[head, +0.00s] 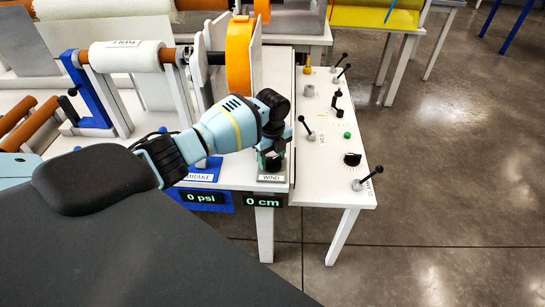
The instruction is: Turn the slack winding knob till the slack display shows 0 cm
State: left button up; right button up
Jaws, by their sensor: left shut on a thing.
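My left gripper (271,160) reaches down onto the white table's near right part, just behind a small label reading WIND (271,178). It is shut on the slack winding knob, which is mostly hidden under the gripper and wrist. The slack display (263,200) on the table's front edge reads 0 cm in green digits. My right gripper is not in view.
A second display (201,197) reads 0 psi, below a BRAKE label. A white side panel (335,185) to the right carries several black levers, a black knob (352,159) and a green button (347,135). An orange wheel (238,60) and a white roll (125,57) stand behind my arm. Open floor lies right.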

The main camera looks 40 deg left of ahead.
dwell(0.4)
pick_arm(q)
jog(key=o, duration=1)
jog(key=shift+r, duration=0.1)
